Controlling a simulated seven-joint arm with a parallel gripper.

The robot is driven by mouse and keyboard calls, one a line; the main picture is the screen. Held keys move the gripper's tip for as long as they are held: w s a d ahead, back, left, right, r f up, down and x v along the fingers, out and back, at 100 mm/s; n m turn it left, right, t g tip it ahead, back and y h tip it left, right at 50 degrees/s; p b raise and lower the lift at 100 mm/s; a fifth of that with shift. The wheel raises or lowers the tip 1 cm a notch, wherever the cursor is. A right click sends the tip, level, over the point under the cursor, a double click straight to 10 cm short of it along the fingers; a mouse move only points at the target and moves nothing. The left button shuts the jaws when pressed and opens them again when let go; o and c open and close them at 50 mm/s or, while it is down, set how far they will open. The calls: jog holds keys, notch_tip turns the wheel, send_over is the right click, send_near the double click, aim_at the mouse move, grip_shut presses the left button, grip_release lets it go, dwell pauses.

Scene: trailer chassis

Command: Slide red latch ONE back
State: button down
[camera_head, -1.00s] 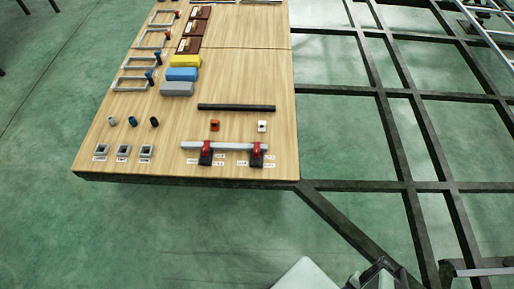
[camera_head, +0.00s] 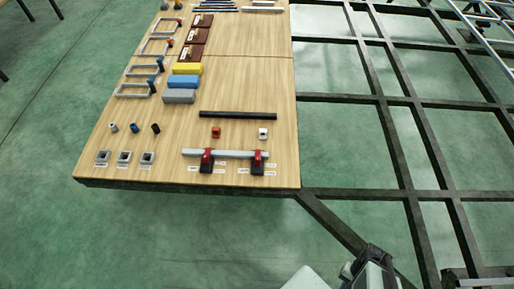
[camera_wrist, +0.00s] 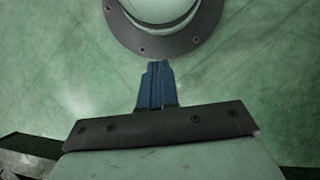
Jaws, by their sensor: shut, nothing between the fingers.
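Two red latches sit on dark blocks near the front edge of the wooden table, the left latch (camera_head: 207,157) and the right latch (camera_head: 258,158). A light grey bar (camera_head: 232,154) runs through both. Small white labels lie beside them, too small to read, so I cannot tell which latch is ONE. My gripper (camera_wrist: 158,66) shows in the wrist view with its blue fingers together and nothing between them. No latch shows in that view. In the head view, part of my arm is at the bottom right, well apart from the latches.
A black bar (camera_head: 238,115), a small red block (camera_head: 216,132) and a small white block (camera_head: 263,133) lie behind the latches. Grey square sockets (camera_head: 124,157) stand at the left. A dark metal frame (camera_head: 350,194) extends right of the table. Green floor is open in front.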

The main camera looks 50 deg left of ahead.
jog(key=w+a+r+n+t, duration=0.1)
jog(key=w+a+n, duration=0.1)
jog(key=w+a, duration=0.5)
jog(key=w+a+r+n+t, duration=0.1)
jog(key=w+a+n+t, duration=0.1)
jog(key=a, duration=0.9)
jog(key=w+a+r+n+t, duration=0.1)
jog(key=w+a+n, duration=0.1)
jog(key=w+a, duration=0.5)
jog(key=w+a+r, duration=0.1)
jog(key=a+r, duration=0.3)
jog(key=a, duration=1.1)
jog(key=w+a+r+n+h, duration=0.1)
jog(key=a+r, duration=0.4)
jog(key=a, duration=1)
jog(key=w+a+r+n+h, duration=0.1)
jog(key=a+r, duration=0.3)
jog(key=a, duration=1.1)
jog(key=shift+w+a+r+g, duration=0.2)
jog(key=shift+w+g, duration=0.1)
jog(key=shift+w, duration=0.1)
jog(key=shift+f, duration=0.1)
